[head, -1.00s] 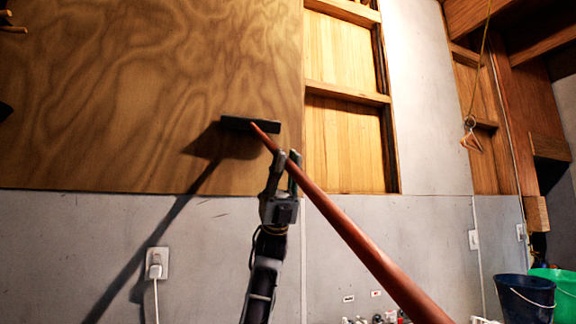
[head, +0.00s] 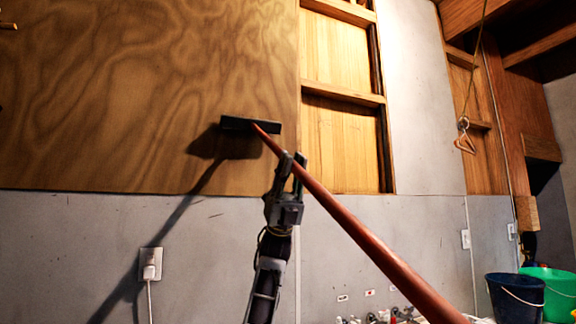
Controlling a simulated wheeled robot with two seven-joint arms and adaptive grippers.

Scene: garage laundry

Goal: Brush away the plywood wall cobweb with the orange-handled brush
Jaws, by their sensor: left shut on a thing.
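The orange-handled brush has a long orange-brown handle (head: 365,240) that slants from the lower right up to a dark, flat brush head (head: 238,124). My left gripper (head: 291,162) is shut on the handle a little below the head. The head is in front of the plywood wall panel (head: 110,90), near its lower right part, and casts a shadow to its left. I cannot tell whether the bristles touch the wood. No cobweb can be made out on the plywood. My right gripper is not in view.
Right of the panel is an open wooden stud frame (head: 340,140). A white socket with a plug (head: 150,265) is on the grey wall below. A dark blue bucket (head: 515,298) and a green tub (head: 552,285) stand at the lower right. A hanger (head: 464,142) dangles from a cord.

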